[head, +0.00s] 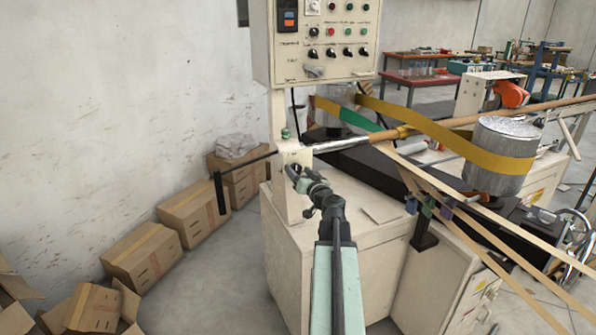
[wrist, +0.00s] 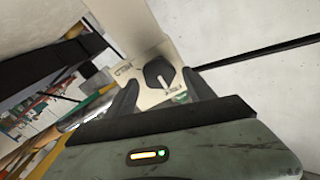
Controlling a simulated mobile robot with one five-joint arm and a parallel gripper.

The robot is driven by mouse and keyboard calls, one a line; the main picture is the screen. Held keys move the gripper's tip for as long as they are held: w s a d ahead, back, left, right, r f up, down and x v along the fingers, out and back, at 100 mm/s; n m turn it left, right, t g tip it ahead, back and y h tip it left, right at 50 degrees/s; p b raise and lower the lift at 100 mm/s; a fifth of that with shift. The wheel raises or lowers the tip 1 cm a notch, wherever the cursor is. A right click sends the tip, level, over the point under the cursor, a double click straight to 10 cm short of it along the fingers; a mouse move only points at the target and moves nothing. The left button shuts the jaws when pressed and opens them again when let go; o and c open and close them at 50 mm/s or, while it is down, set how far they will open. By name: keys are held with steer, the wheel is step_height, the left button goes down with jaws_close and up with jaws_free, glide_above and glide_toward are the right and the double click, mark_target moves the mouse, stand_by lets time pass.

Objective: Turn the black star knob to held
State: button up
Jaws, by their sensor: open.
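The black star knob (wrist: 157,72) sits on a cream plate of the machine in the wrist view. A white pointer line on it slants to the lower right, towards a label (wrist: 172,89) that is too small to read surely. The label that seems to read HELD (wrist: 124,70) lies left of the knob. My gripper (wrist: 161,80) is open, with one dark finger on each side of the knob's near part; whether they touch it I cannot tell. In the head view my gripper (head: 295,171) is at the cream post, and it hides most of the knob.
A black lever (head: 219,190) sticks out left of the post. The control box (head: 318,42) hangs above. A steel-tipped tube (head: 343,144) and yellow belt (head: 430,128) run right. Cardboard boxes (head: 143,256) line the wall; the floor between is clear.

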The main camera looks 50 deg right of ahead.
steer(key=shift+x, duration=0.8)
steer(key=shift+s, duration=0.1)
jaws_close()
